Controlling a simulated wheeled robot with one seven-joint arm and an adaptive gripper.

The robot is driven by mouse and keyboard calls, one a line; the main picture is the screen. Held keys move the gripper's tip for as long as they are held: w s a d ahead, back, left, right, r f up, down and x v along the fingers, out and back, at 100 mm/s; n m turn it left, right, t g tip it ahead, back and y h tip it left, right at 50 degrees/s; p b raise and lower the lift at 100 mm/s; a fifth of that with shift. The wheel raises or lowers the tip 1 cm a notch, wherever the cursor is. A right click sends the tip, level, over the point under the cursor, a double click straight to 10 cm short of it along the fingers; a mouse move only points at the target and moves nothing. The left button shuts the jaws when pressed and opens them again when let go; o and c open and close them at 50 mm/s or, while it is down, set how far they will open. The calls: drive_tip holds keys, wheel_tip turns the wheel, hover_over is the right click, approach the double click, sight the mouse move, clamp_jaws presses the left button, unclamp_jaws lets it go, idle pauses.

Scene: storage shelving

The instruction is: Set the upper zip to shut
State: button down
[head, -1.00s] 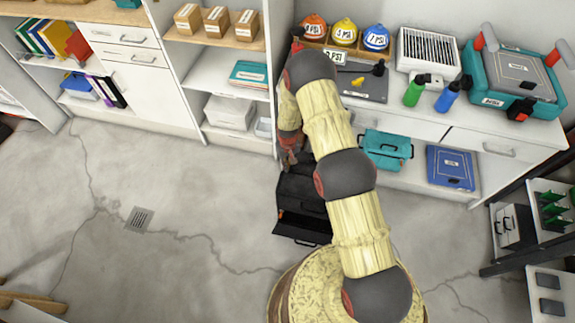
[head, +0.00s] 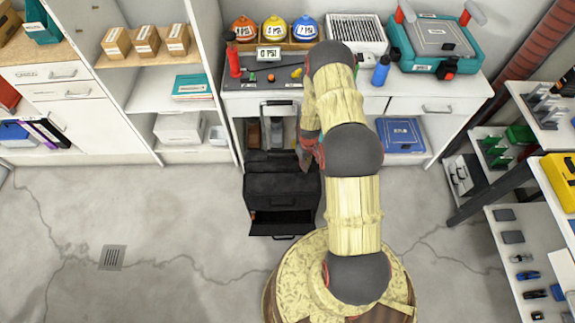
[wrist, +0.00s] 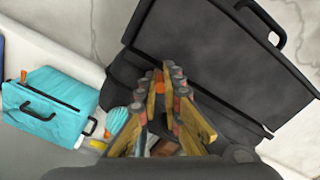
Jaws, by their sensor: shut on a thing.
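A black bag-like case (head: 283,187) stands on the floor in front of the bench, with a tall pull handle (head: 278,104) behind it. Its lower front flap (head: 283,224) hangs open. In the wrist view the dark case (wrist: 215,60) fills the upper right. My gripper (head: 306,160) is at the upper right edge of the case. In the wrist view my gripper (wrist: 166,80) is shut on a small orange piece (wrist: 158,87), apparently the upper zip's pull. The fingers hide most of it, and the zip line beside it is hard to make out.
A teal bag (wrist: 50,107) lies left of the case in the wrist view. A blue case (head: 400,135) sits on the low shelf at right. A dark-framed rack (head: 490,180) stands further right. The floor left of the case is clear, apart from a flat drain (head: 112,257).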

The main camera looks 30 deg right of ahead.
drive_tip(key=shift+s+d, duration=0.6)
drive_tip(key=shift+d, duration=0.35)
drive_tip(key=shift+s+d, duration=0.6)
drive_tip(key=shift+d, duration=0.35)
drive_tip(key=c, duration=1.9)
unclamp_jaws()
drive_tip(key=shift+s, duration=0.1)
drive_tip(key=shift+r, duration=0.6)
wheel_tip(320, 180, up, 11)
drive_tip(key=shift+f, duration=0.1)
